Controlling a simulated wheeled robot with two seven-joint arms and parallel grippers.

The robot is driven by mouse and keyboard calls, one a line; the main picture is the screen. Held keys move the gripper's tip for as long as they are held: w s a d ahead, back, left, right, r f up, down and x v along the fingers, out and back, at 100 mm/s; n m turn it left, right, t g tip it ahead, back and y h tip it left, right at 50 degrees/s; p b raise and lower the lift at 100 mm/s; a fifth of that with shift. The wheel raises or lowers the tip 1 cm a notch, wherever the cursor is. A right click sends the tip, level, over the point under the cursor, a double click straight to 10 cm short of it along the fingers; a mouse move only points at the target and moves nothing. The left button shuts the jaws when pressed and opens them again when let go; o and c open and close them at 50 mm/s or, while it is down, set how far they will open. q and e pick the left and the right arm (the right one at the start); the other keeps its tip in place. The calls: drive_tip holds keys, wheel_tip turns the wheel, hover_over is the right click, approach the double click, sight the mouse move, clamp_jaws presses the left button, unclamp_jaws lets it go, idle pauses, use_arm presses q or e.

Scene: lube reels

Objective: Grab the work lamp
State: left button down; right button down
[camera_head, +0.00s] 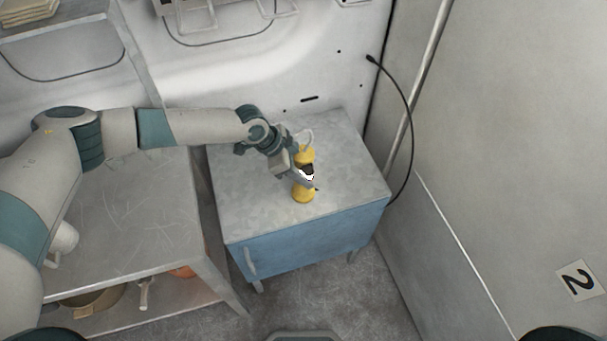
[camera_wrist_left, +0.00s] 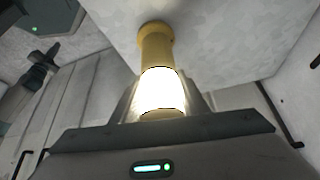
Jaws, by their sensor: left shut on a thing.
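The work lamp (camera_head: 303,193) is yellow with a pale hook or handle at its top end. It is on or just above the grey top of a blue cabinet (camera_head: 335,160); I cannot tell whether it touches. My left gripper (camera_head: 305,174) is shut around the lamp's middle and hides part of it. In the left wrist view the lamp (camera_wrist_left: 155,50) runs up from between the fingers, with a brightly lit white section and a yellow end. My right gripper is not in view.
A metal table (camera_head: 130,215) with a lower shelf stands left of the cabinet. A pan (camera_head: 92,300) and an orange thing (camera_head: 183,271) lie on that shelf. A black cable (camera_head: 411,130) hangs by the right wall. The cabinet top around the lamp is clear.

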sight(308, 164)
use_arm(q)
drive_tip(key=shift+r, duration=0.15)
drive_tip(key=r+b, duration=0.1)
drive_tip(key=r, duration=0.1)
drive_tip(key=d+r+b, duration=0.1)
drive_tip(key=r, duration=0.1)
drive_tip(key=shift+s+r+b, duration=0.1)
drive_tip(key=shift+s+b, duration=0.2)
drive_tip(key=shift+b, duration=0.05)
drive_tip(key=s+d+r+b, duration=0.3)
drive_tip(key=s+d+r, duration=0.3)
drive_tip(key=d, duration=0.2)
drive_tip(key=shift+d+r, duration=0.3)
drive_tip(key=shift+d, duration=0.05)
drive_tip(key=shift+a, duration=0.15)
